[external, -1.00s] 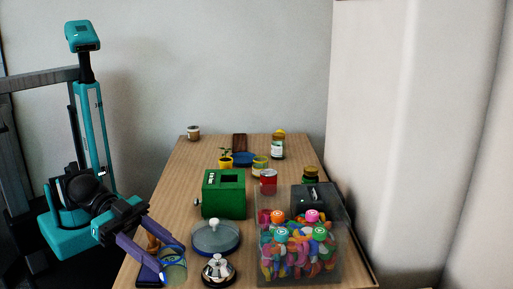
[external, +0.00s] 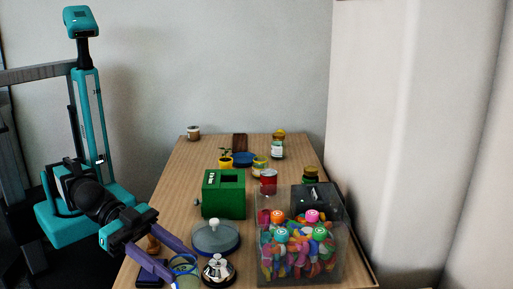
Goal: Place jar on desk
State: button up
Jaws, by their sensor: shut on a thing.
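A clear jar (external: 184,261) with a blue-green rim is at the front left of the desk (external: 190,180), in the external view. My gripper (external: 182,269) is shut on the jar, with one purple finger on each side of it. The jar is partly hidden by the fingers. I cannot tell whether its base touches the desk or hangs just above it.
A silver bell (external: 218,271) stands close to the jar's right. A dark flat base with a brown wooden piece (external: 152,244) is close on its left. A glass-domed dish (external: 215,238), green box (external: 224,196) and clear candy bin (external: 300,255) stand farther right. The left-middle desk is bare.

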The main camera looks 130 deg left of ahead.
aim_at(181, 271)
jog(key=shift+w+r+p, duration=0.2)
jog(key=shift+w+p, duration=0.25)
jog(key=shift+p, duration=2.6)
jog(key=p, duration=0.5)
jog(key=shift+w+d+f+p, duration=0.1)
jog(key=shift+d+f+p, duration=0.1)
jog(key=shift+p, duration=0.2)
jog(key=shift+w+f, duration=0.2)
jog(key=shift+w, duration=0.9)
jog(key=shift+w+d+f, duration=0.1)
jog(key=shift+w+f, duration=0.05)
jog(key=shift+w, duration=1.35)
jog(key=shift+w+d+f, duration=0.1)
jog(key=shift+w+f, duration=0.05)
jog(key=shift+w, duration=1.3)
jog(key=shift+f, duration=1.75)
jog(key=shift+f, duration=0.2)
jog(key=o, duration=1.2)
jog(key=shift+c, duration=0.2)
